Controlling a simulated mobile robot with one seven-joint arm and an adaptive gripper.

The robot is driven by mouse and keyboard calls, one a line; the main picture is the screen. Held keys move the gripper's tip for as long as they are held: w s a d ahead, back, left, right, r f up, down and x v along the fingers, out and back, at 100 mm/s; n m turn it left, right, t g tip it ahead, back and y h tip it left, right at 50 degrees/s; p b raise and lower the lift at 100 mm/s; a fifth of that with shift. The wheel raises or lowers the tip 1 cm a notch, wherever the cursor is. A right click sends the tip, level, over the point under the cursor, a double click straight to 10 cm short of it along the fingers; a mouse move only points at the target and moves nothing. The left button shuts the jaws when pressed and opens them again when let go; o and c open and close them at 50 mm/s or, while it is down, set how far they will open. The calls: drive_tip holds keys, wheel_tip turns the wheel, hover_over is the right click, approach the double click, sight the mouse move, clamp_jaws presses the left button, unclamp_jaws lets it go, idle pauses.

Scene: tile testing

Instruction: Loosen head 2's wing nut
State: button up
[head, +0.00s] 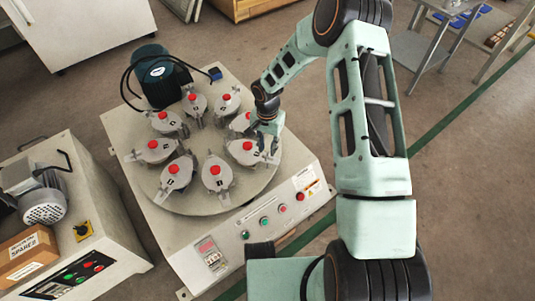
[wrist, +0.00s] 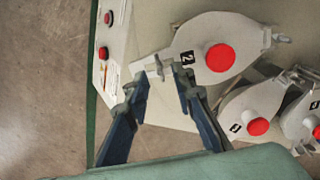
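Head 2 is a pale grey unit (wrist: 205,30) with a red knob (wrist: 220,57) and a black "2" label (wrist: 187,60) in the wrist view. In the head view it is the unit (head: 240,157) at the right of the round table, beside my gripper. Its wing nut (wrist: 160,67) is a small grey part at the end of the head's arm nearest my gripper. My gripper (wrist: 164,73) has its two dark blue fingers apart, one on each side of the wing nut. Whether they touch it is unclear. In the head view, my gripper (head: 267,143) partly hides that end.
Several similar red-knobbed heads ring the round table (head: 205,207); two (wrist: 250,110) lie close to my right finger. A green motor (head: 158,78) stands behind the table. A button panel (head: 270,217) is at the front edge. A second machine with a box (head: 28,252) stands left.

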sight(267, 154)
drive_tip(key=shift+f, duration=1.65)
clamp_jaws()
